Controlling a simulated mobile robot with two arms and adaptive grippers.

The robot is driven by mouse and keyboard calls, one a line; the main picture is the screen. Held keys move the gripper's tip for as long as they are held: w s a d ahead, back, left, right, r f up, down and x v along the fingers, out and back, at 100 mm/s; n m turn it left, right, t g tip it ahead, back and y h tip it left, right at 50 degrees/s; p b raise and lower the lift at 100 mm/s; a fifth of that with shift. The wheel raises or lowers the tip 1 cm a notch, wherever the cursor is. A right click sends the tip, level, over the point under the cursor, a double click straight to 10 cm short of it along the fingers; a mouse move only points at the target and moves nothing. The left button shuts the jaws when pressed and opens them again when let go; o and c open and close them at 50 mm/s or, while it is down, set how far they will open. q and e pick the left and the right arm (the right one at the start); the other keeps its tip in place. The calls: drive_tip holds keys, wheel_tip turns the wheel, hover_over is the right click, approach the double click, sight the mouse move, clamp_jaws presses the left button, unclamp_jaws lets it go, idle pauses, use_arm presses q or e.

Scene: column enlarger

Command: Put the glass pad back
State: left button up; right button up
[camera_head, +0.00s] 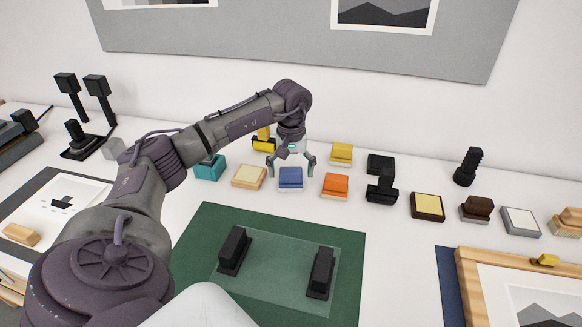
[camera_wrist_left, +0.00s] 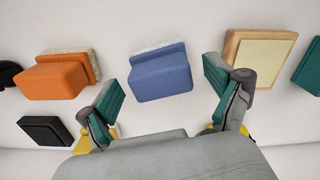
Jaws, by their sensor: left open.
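A blue block-shaped pad (camera_head: 290,181) with a pale fuzzy layer along one side lies on the white table; I cannot tell for sure that it is the glass pad. My left gripper (camera_head: 291,168) is open and empty just above and behind it. In the left wrist view the blue pad (camera_wrist_left: 160,76) shows between the two spread fingers of my left gripper (camera_wrist_left: 163,88), apart from both. A clear glass sheet (camera_head: 280,268) lies on a green mat (camera_head: 205,225) at the front, with two black blocks on it. My right gripper is not in view.
An orange pad (camera_head: 336,185) lies right of the blue one and a cream-topped wooden pad (camera_head: 249,177) left. A yellow pad (camera_head: 341,153) and a teal block (camera_head: 209,167) are nearby. A black stand (camera_head: 382,188) is farther right. Table between this row and the mat is clear.

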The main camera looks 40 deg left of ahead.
use_arm(q)
drive_tip(key=shift+r+p, duration=2.5)
drive_tip(key=shift+r, duration=1.25)
wheel_tip(320, 180, up, 12)
